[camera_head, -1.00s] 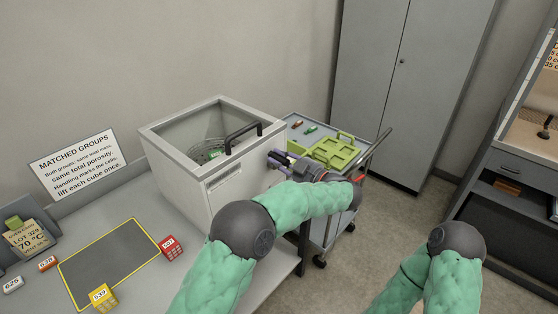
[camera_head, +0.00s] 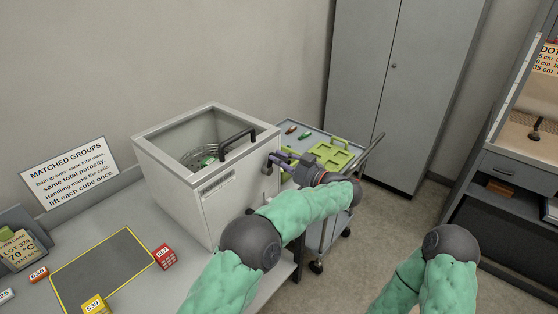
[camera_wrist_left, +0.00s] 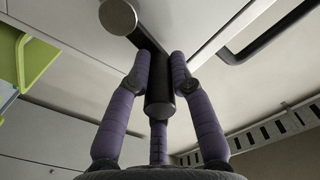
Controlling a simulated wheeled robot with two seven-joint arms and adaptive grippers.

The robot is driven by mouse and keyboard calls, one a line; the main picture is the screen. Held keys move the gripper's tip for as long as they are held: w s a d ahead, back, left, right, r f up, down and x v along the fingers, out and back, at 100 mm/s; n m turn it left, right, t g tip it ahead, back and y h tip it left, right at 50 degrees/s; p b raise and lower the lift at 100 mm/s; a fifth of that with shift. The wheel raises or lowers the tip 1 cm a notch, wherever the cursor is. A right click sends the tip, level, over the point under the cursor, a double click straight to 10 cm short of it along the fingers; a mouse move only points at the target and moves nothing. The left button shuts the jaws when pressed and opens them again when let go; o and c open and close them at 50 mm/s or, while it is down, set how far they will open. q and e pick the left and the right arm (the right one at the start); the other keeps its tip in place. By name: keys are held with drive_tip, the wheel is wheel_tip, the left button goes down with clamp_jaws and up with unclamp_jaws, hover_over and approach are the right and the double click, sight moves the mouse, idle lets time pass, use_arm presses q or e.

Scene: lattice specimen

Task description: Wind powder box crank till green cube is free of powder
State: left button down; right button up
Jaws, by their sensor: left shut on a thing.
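The powder box (camera_head: 207,202) is a pale grey open-topped case at the back of the bench. Inside it the green cube (camera_head: 208,161) shows partly, in or by a wire mesh basket (camera_head: 192,160); how much powder is on it is too small to tell. My left gripper (camera_head: 279,163) is at the box's right side, its purple fingers closed around the crank's dark grip (camera_wrist_left: 160,85). The crank's arm and round hub (camera_wrist_left: 118,17) show in the left wrist view. My right gripper is out of view; only that arm shows.
A trolley (camera_head: 318,207) with a green tray (camera_head: 333,155) is close behind my left gripper. A yellow-edged mat (camera_head: 103,268), red cube (camera_head: 164,257) and yellow cube (camera_head: 94,304) are on the bench.

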use_arm(q)
drive_tip(key=shift+r, duration=0.3)
drive_tip(key=c, duration=1.2)
unclamp_jaws()
drive_tip(key=shift+o, duration=0.5)
drive_tip(key=shift+f, duration=0.15)
drive_tip(key=v, duration=1.2)
drive_tip(key=shift+w, duration=0.1)
